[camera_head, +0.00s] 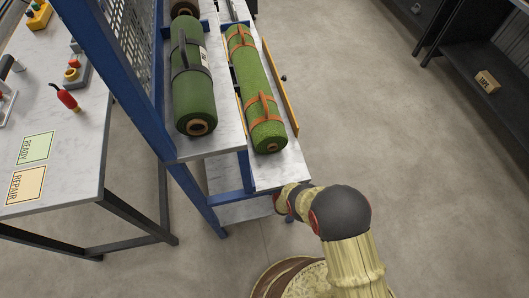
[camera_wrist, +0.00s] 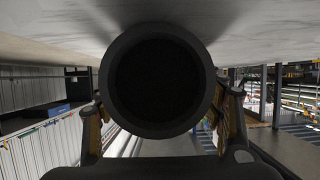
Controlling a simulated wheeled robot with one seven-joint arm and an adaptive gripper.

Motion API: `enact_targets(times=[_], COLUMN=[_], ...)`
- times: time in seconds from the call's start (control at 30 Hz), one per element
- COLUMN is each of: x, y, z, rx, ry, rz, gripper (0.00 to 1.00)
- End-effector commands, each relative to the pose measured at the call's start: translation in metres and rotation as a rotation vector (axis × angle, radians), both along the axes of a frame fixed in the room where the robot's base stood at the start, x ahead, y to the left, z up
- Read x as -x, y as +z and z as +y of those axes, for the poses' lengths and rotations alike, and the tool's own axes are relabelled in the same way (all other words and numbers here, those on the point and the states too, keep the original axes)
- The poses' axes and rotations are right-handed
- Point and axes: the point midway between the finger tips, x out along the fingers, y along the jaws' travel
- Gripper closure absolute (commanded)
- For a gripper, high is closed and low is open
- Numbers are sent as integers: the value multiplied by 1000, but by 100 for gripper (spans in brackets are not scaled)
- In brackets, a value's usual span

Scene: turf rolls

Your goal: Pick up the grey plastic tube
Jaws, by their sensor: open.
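In the wrist view a large dark round end with a thick rim (camera_wrist: 113,80) faces the camera and fills the middle. It looks like the hollow end of the grey plastic tube; its length and far end are hidden. My gripper (camera_wrist: 162,118) is open, with one finger on each side of this round end. I cannot tell whether the fingers touch it. In the head view my arm reaches to the near end of the shelf, and my gripper and the tube are hidden there.
A pale slab spans the top of the wrist view. In the head view a dark green roll (camera_head: 193,95) and a strapped turf roll (camera_head: 246,75) lie on the blue-framed rack's marble shelf (camera_head: 285,172). A workbench (camera_head: 75,150) stands left. Floor (camera_head: 400,130) to the right is clear.

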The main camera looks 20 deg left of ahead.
Motion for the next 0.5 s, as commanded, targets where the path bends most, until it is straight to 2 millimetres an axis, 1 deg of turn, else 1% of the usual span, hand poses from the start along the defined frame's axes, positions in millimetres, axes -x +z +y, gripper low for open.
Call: enact_targets(times=[0.07, 0.5], x=[0, 0], y=[1, 0], z=[0, 0], rx=[0, 0], ry=[0, 0], rz=[0, 0], gripper=[33, 58])
